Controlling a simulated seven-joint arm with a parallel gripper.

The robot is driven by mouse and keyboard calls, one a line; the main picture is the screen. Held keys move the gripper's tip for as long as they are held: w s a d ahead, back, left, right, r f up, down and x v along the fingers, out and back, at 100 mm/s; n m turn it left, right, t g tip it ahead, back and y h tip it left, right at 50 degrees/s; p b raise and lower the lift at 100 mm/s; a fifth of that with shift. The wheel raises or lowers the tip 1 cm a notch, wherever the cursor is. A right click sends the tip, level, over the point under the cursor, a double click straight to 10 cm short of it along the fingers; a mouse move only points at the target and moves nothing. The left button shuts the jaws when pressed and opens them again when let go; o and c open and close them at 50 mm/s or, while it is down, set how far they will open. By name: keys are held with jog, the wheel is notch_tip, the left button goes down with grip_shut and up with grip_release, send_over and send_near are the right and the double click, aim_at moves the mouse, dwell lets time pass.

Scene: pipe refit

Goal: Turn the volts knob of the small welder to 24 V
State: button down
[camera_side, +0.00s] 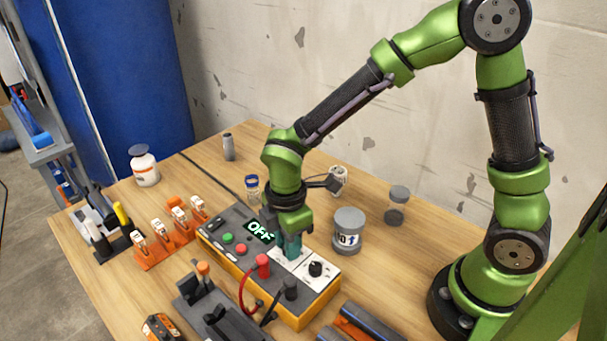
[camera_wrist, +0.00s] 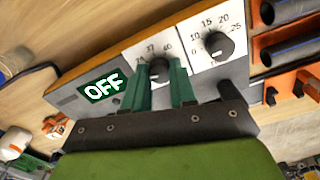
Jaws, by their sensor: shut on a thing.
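The small welder (camera_side: 298,310) is an orange and grey box on the table, with a lit display (camera_side: 260,231) reading OFF. In the wrist view, the display (camera_wrist: 102,88) is left of two white dial plates. My gripper (camera_wrist: 160,82) points at the left dial, its green fingers shut on either side of a black knob (camera_wrist: 158,68). The other black knob (camera_wrist: 216,45) stands free on a scale with 10, 15, 20 and 25. The held knob's scale is partly hidden, and its setting and label are unclear. In the side view, my gripper (camera_side: 291,247) hides the held knob.
A red plug (camera_side: 263,265) with a cable and a dark plug (camera_side: 290,288) stand on the welder's front part. A grey jar (camera_side: 348,231) is close behind it. Orange racks (camera_side: 170,236) stand at the left. Dark pipes (camera_side: 372,322) lie at the front right.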

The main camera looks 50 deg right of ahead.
jog(key=m, duration=0.5)
jog(key=shift+m, duration=0.3)
dwell(0.4)
jog(key=c, duration=0.9)
grip_release()
notch_tip(320, 180, up, 17)
jog(key=shift+m, duration=0.3)
